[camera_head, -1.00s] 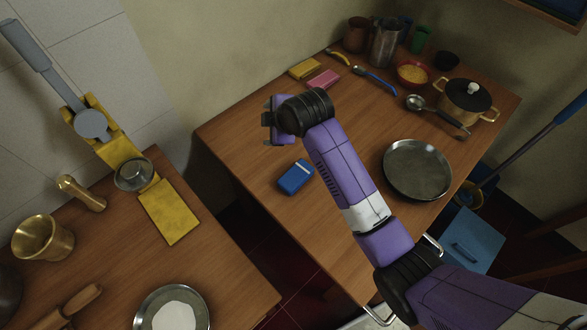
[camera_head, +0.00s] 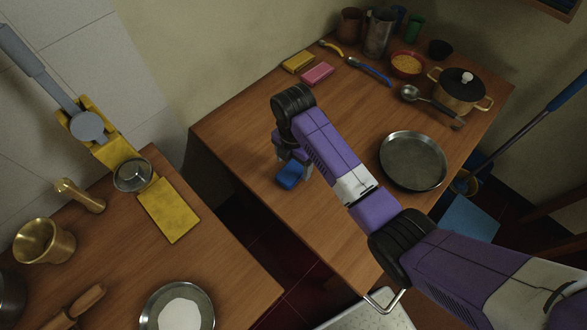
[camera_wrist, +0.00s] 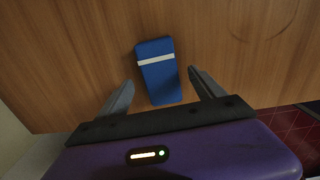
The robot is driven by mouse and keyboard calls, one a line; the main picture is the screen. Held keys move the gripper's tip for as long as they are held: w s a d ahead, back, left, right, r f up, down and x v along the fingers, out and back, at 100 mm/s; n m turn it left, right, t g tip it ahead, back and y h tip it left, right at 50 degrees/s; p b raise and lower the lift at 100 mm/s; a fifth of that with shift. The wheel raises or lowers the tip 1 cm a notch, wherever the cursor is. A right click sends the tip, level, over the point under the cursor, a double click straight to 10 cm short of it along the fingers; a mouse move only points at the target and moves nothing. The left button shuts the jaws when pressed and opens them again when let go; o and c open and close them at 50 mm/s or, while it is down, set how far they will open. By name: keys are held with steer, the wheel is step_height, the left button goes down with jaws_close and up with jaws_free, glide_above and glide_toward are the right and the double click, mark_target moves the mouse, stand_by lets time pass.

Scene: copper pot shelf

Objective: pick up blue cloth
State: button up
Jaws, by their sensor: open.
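The blue cloth (camera_head: 290,175) is a small folded block lying near the front left edge of the right-hand wooden table. In the wrist view the blue cloth (camera_wrist: 160,82) shows a white stripe across it. My gripper (camera_head: 292,167) is right over it in the head view and hides part of it. In the wrist view my gripper (camera_wrist: 158,84) is open, with one finger on each side of the cloth's near end. Gaps show between the fingers and the cloth. I cannot tell how high the fingers are above the table.
A metal pan (camera_head: 413,160) lies right of my arm. A pink cloth (camera_head: 317,75) and a yellow cloth (camera_head: 298,62) lie at the back. A pot (camera_head: 459,95) stands at the back right. The wood (camera_head: 235,130) left of my gripper is clear.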

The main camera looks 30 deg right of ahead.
steer(key=shift+f, duration=1.3)
steer(key=c, duration=1.5)
steer(key=shift+o, duration=0.2)
step_height(320, 180, up, 13)
step_height(320, 180, up, 7)
steer(key=p, duration=0.6)
glide_above(294, 169)
steer(key=shift+w, duration=0.1)
